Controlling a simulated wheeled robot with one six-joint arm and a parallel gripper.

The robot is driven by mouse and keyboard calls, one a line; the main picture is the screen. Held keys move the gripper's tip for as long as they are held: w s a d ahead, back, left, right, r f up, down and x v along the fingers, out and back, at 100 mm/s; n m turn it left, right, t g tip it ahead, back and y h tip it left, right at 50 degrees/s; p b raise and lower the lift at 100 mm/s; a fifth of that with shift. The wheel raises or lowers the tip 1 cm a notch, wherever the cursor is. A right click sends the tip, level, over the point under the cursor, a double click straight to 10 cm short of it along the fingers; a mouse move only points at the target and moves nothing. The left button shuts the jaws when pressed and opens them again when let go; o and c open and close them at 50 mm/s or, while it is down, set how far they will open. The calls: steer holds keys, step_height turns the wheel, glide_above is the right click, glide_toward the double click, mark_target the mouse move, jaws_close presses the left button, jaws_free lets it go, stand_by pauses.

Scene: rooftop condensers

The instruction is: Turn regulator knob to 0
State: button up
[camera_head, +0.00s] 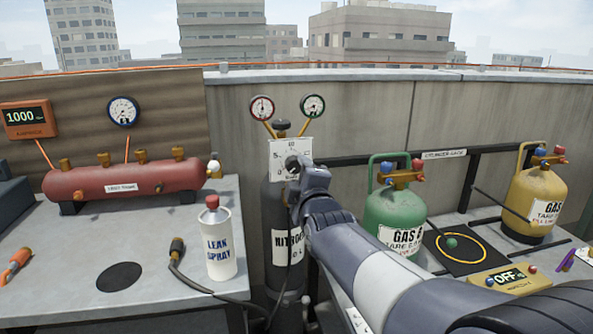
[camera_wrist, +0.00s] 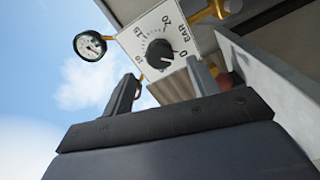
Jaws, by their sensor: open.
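The regulator knob (camera_wrist: 159,53) is black and round, on a white plate (camera_wrist: 181,27) marked BAR with a scale of numbers including 0, 15 and 20. A pale mark shows on the knob's lower part in the wrist view, but I cannot tell its exact setting. In the head view the plate (camera_head: 278,158) sits atop the dark nitrogen cylinder (camera_head: 278,212), and the knob (camera_head: 292,162) is partly hidden by my arm. My gripper (camera_wrist: 160,69) is open, its two fingers apart below the knob in the wrist view. Contact with the knob is not visible.
Two gauges (camera_head: 262,107) (camera_head: 313,106) stand above the plate. The left bench holds a red manifold (camera_head: 125,180) and a leak spray bottle (camera_head: 218,245). A green gas cylinder (camera_head: 391,212) and a yellow one (camera_head: 536,197) stand right. A concrete wall (camera_head: 365,120) is behind.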

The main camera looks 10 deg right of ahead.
mark_target(294, 167)
steer(key=s, duration=0.6)
stand_by(0.3)
steer(key=w, duration=0.9)
steer(key=shift+w+f, duration=0.1)
steer(key=shift+w, duration=0.05)
steer(key=shift+w+b, duration=0.3)
steer(key=shift+w, duration=0.4)
steer(key=shift+s, duration=0.15)
